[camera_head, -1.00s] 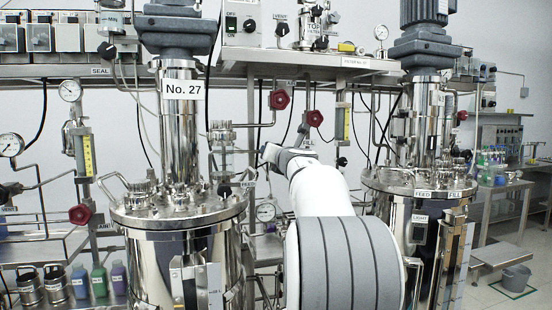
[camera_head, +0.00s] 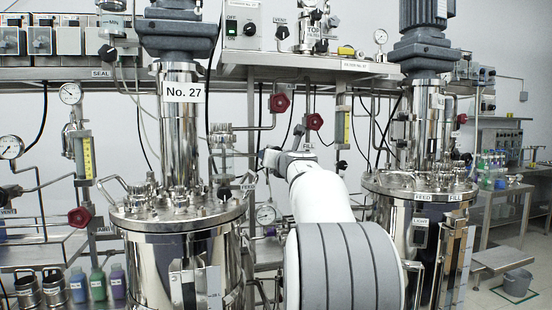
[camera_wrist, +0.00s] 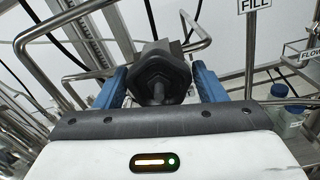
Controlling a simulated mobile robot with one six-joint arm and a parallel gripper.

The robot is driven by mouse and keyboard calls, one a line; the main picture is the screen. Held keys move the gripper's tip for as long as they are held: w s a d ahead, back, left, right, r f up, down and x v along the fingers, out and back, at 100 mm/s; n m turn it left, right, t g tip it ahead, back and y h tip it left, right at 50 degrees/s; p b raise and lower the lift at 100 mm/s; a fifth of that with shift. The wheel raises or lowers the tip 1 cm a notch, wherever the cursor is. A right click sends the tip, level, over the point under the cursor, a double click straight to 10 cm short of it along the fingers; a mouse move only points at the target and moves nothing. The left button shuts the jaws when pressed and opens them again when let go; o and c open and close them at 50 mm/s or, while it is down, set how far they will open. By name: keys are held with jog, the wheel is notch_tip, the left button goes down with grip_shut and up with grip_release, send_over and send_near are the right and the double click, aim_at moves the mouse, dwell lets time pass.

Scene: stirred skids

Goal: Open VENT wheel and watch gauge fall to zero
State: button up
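My gripper (camera_head: 268,158) reaches in behind and between the two steel vessels in the head view, where its fingertips are small and unclear. In the wrist view, the blue fingers of my gripper (camera_wrist: 160,84) stand apart on either side of a dark hexagonal knob (camera_wrist: 160,75). I cannot tell if they touch it.
The No. 27 vessel (camera_head: 180,250) stands left of my arm and a second vessel (camera_head: 395,235) right of it. Red wheels (camera_head: 279,103) and pipes fill the space behind. In the wrist view, a bent steel bar (camera_wrist: 45,62) runs close to the fingers.

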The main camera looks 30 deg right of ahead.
jog(key=shift+o, duration=0.9)
jog(key=b+v, duration=0.1)
jog(key=v, duration=0.7)
jog(key=shift+r, duration=0.15)
